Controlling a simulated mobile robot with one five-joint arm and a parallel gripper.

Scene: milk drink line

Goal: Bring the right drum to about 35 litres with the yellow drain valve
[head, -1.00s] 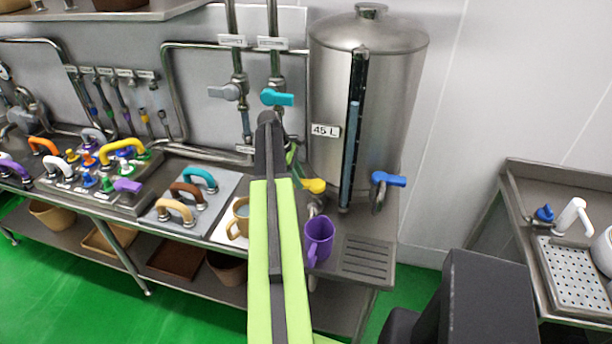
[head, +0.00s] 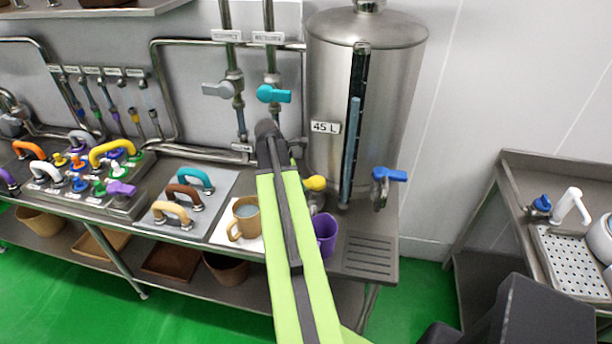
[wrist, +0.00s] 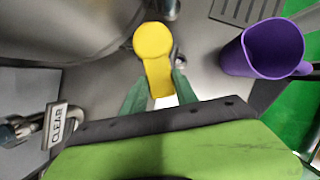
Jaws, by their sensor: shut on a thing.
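The steel drum (head: 330,75) stands at the right end of the counter, with a "45 L" plate (head: 325,127) on its side. Its upright sight gauge (head: 353,130) shows a blue column with its top well below the gauge's upper end. The yellow drain valve (head: 315,183) is low on the drum, partly hidden by my arm. In the wrist view its yellow handle (wrist: 154,50) lies between the green fingers of my gripper (wrist: 158,88), which is shut on it. In the head view my fingers are hidden behind the arm.
A purple jug (head: 326,240) stands beside the arm, near the drain grate (head: 368,258). A blue-handled tap (head: 388,174) is right of the gauge. Teal (head: 274,94) and grey (head: 217,89) pipe valves are left of the drum. A tan mug (head: 245,220) holds liquid.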

